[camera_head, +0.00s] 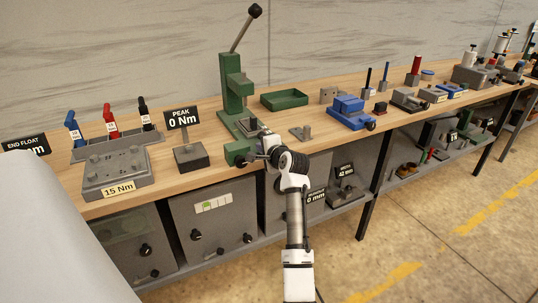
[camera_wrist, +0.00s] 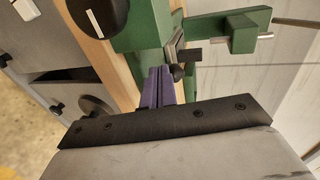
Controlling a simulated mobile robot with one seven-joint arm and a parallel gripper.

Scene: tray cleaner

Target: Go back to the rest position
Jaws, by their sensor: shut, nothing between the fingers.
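My gripper (camera_head: 256,157) is at the front edge of the bench, close to the base of the green lever press (camera_head: 233,87). In the wrist view its narrow purple fingers (camera_wrist: 158,78) are together, with nothing visible between them. Green press parts (camera_wrist: 150,28) lie just beyond the fingertips, and a small dark knob shows beside them. I cannot tell whether the fingers touch the press. My arm reaches up to the bench from the bottom of the head view.
The wooden bench (camera_head: 200,178) carries a torque block (camera_head: 118,172), a "PEAK 0 Nm" display (camera_head: 182,118), a green tray (camera_head: 284,99) and a blue vise (camera_head: 350,112). Cabinets (camera_head: 213,215) stand below. Open floor (camera_head: 440,240) lies to the right.

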